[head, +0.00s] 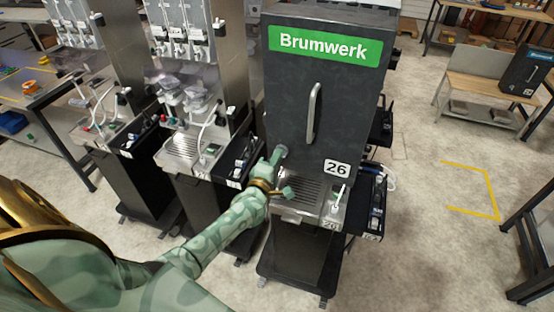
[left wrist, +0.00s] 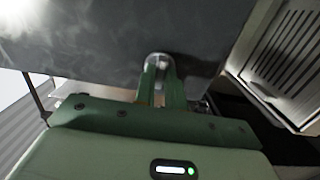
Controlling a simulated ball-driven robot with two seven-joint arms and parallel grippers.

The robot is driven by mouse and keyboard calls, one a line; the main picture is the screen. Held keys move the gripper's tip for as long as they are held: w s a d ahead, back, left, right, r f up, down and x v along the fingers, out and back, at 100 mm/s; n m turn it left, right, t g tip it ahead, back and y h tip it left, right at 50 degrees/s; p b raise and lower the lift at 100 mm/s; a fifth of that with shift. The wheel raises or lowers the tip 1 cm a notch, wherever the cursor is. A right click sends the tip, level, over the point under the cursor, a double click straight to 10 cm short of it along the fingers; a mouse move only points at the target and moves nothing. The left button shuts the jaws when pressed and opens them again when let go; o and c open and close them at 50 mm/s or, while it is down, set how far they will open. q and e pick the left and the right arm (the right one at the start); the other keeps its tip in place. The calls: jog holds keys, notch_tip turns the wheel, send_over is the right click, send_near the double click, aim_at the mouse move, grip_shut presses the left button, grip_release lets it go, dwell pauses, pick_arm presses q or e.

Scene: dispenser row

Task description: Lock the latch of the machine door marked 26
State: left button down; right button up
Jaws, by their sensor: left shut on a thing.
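The machine door (head: 320,110) marked 26 is dark grey, with a green Brumwerk sign (head: 323,46), a vertical metal handle (head: 313,113) and a white 26 label (head: 337,169). It looks closed. The latch (head: 281,150) is a small round metal piece at the door's lower left corner. My left gripper (head: 276,158) reaches it from the front left. In the left wrist view its two green fingers (left wrist: 160,84) are shut on the latch (left wrist: 158,59), against the dark door (left wrist: 110,45). The fingers hide part of the latch, so its turn is unclear. My right gripper is out of view.
A drip tray (head: 300,195) sits below the door; its slotted grate also shows in the left wrist view (left wrist: 285,55). Other dispensers (head: 190,100) stand close on the left. The floor (head: 430,150) to the right is open, with a wooden bench (head: 490,88) behind.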

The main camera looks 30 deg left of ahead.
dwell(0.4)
pick_arm(q)
jog(key=c, duration=1.5)
grip_release()
jog(key=shift+o, duration=0.2)
jog(key=s+d, duration=0.2)
jog(key=s, duration=1.4)
jog(key=shift+d, duration=0.3)
jog(key=shift+f, duration=0.15)
